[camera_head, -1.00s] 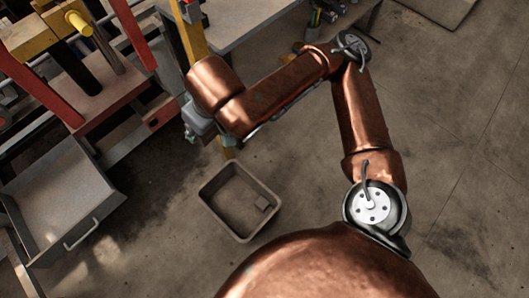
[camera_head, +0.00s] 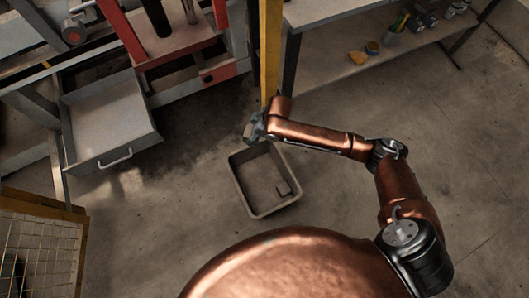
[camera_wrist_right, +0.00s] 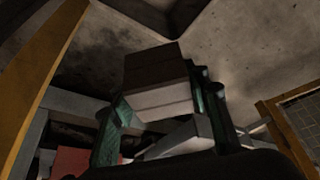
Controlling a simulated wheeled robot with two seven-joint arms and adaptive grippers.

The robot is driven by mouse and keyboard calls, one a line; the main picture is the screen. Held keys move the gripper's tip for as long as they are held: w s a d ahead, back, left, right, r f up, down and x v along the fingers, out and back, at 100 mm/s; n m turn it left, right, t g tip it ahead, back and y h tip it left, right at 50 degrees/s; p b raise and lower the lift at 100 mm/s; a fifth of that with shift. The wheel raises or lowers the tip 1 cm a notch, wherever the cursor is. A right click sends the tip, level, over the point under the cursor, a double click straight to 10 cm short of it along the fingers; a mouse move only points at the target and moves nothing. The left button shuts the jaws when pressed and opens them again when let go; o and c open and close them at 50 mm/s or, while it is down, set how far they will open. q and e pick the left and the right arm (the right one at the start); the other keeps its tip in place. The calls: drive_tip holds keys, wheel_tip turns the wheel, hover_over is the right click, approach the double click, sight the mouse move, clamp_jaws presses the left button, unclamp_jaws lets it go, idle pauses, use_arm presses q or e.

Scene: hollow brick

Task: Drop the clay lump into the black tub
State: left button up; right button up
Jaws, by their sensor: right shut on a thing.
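My right gripper (camera_head: 255,128) is by the upper edge of the tub (camera_head: 235,187) in the head view. The tub looks grey-brown rather than black and stands on the floor. In the right wrist view the dark green fingers of my gripper (camera_wrist_right: 162,98) are shut on a blocky grey-brown lump (camera_wrist_right: 155,66), which I take as the clay lump. In the head view I cannot make out the lump in the gripper. My left gripper is not in view.
A yellow post (camera_head: 270,45) stands just behind the gripper. A workbench (camera_head: 330,75) is at the back right. A red-framed machine (camera_head: 175,45) and a grey drawer (camera_head: 108,120) are at the left. A yellow-framed mesh (camera_head: 40,240) is at lower left. Floor right of the tub is clear.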

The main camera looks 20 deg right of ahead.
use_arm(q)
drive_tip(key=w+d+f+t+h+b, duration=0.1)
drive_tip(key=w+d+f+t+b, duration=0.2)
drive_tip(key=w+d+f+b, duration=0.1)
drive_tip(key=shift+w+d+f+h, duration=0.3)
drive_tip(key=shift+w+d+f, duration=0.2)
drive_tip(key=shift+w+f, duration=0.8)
use_arm(e)
drive_tip(key=s+f+n, duration=0.2)
drive_tip(key=s+f, duration=0.2)
drive_tip(key=f, duration=0.9)
drive_tip(key=s+f+n+g, duration=0.1)
drive_tip(key=s+f, duration=0.4)
drive_tip(key=f, duration=0.7)
drive_tip(key=shift+d+f+n+y, duration=0.4)
drive_tip(key=shift+d+n, duration=0.05)
drive_tip(key=shift+n, duration=0.15)
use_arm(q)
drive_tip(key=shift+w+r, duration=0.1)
use_arm(e)
drive_tip(key=o, duration=1.4)
drive_tip(key=shift+c, duration=0.2)
